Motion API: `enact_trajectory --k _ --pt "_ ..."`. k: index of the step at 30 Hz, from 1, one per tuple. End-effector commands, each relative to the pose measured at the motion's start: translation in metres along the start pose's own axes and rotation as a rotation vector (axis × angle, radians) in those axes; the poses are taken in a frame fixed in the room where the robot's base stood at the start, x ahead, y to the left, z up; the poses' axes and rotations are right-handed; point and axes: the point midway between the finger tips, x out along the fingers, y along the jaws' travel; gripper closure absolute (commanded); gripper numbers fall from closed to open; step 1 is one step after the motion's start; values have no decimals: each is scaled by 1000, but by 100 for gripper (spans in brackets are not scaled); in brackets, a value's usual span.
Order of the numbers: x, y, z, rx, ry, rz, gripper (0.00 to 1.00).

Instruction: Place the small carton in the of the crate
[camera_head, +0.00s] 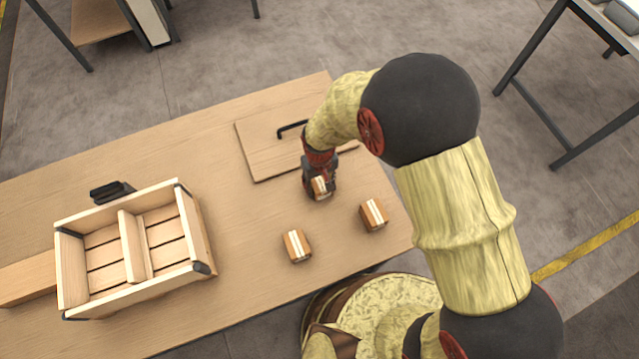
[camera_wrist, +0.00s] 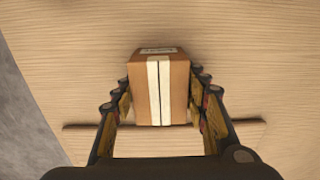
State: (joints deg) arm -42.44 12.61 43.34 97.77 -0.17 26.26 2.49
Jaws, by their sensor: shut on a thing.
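My gripper (camera_head: 319,190) is shut on a small brown carton (camera_head: 320,186) with pale tape stripes, near the front edge of a wooden board. In the wrist view the carton (camera_wrist: 160,92) sits between the two fingers of my gripper (camera_wrist: 159,100). I cannot tell whether it touches the surface below. Two similar cartons stand on the table, one nearer the front (camera_head: 297,246) and one to the right (camera_head: 373,214). The wooden crate (camera_head: 188,226) is at the left of the table, open at the top, with a divider (camera_head: 134,246) making two compartments. Both compartments look empty.
The wooden board with a black handle (camera_head: 262,150) lies on the table (camera_head: 240,215) behind my gripper. A black object (camera_head: 108,191) is behind the crate and a wooden piece (camera_head: 28,280) lies to its left. The tabletop between crate and cartons is clear.

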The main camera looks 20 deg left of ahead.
Motion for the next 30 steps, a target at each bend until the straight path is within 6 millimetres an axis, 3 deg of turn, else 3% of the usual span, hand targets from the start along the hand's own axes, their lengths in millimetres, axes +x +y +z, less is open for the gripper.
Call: enact_trajectory --k 17,25,30 --pt "0 0 0 0 1 0 97" --pt "-6 0 -1 0 2 0 97" --pt "-26 0 -1 0 3 -1 97"
